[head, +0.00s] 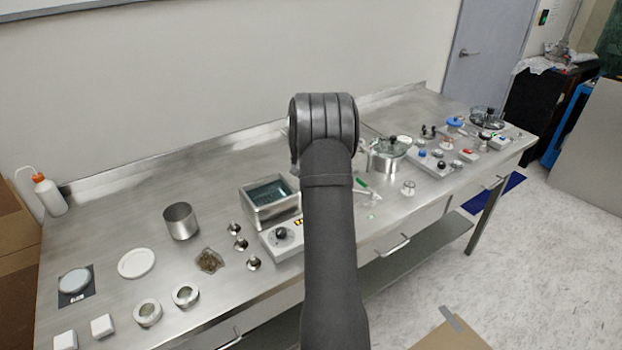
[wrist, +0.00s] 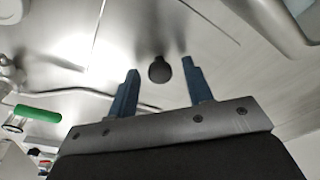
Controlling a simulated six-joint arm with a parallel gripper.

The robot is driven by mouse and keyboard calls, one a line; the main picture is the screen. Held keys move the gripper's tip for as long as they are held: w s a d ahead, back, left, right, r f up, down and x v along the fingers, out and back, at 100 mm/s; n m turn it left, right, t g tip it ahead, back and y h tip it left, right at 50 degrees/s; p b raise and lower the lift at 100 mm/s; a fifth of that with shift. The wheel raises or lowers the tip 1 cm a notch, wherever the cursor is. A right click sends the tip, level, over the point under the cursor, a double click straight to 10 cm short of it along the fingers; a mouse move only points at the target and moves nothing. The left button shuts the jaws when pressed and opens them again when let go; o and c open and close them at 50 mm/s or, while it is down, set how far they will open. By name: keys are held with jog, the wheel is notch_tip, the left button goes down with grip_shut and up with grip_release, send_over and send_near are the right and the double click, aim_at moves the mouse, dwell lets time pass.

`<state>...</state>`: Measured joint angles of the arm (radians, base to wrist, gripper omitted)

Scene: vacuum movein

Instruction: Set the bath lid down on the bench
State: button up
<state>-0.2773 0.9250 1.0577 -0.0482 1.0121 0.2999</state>
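The bath (head: 249,212) is an open steel box with dark teal liquid inside, on a grey base with a black dial, left of my arm in the head view. The bath lid is mostly hidden behind my arm there. In the wrist view, its dark round knob (wrist: 159,70) stands on a shiny steel surface with thin straight edges. My gripper (wrist: 160,72) is open, with one finger on each side of the knob and a visible gap on both sides. The lid appears to lie flat on the bench (head: 130,205), though contact underneath is not visible.
A steel pot (head: 386,160) stands right of my arm, near a green-handled tool (head: 362,183). A steel beaker (head: 181,222) and several small weights stand left of the bath.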

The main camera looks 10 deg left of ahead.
jog(key=shift+r, duration=0.1)
notch_tip(320, 180, up, 12)
jog(key=s, duration=0.1)
jog(key=shift+s, duration=0.35)
dwell(0.3)
jog(key=f, duration=0.4)
jog(key=w+f, duration=0.1)
jog(key=f, duration=0.7)
jog(key=shift+w+f, duration=0.2)
jog(key=shift+w, duration=0.15)
notch_tip(320, 180, up, 3)
jog(key=shift+f, duration=0.15)
jog(key=shift+r, duration=0.7)
